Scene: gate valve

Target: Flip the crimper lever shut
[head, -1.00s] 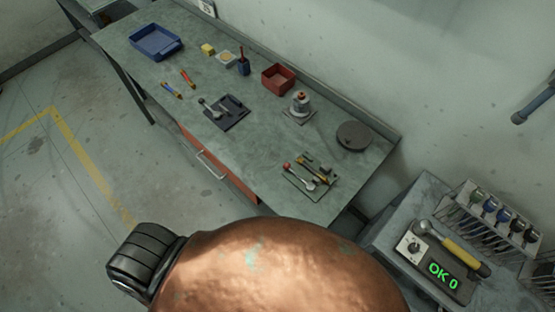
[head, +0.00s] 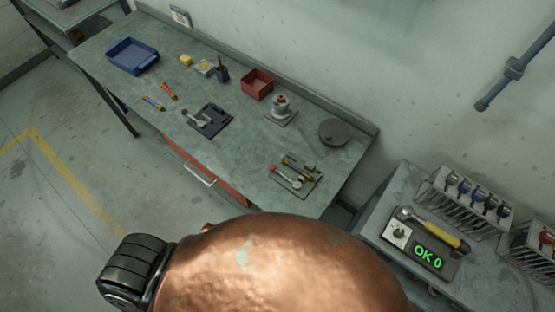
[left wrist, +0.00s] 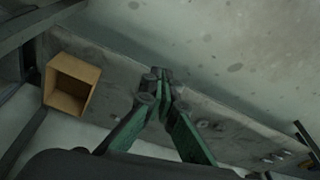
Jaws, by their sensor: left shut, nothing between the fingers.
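On the workbench (head: 240,165) in the head view, a small plate carries a red-knobbed lever and brass-coloured parts (head: 294,178). Farther left is a dark plate fixture with a grey lever arm (head: 208,120). I cannot tell for certain which of them is the crimper; both are small in view. My left gripper (left wrist: 158,75) shows in the left wrist view, its green fingers shut together with nothing between them, over a grey surface. It is not near either lever fixture in that view. My right gripper is in neither view.
The bench also holds a blue tray (head: 133,56), a red bin (head: 257,84), a round dark disc (head: 333,132) and a metal fitting (head: 281,107). An open box (left wrist: 72,83) stands left of my gripper.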

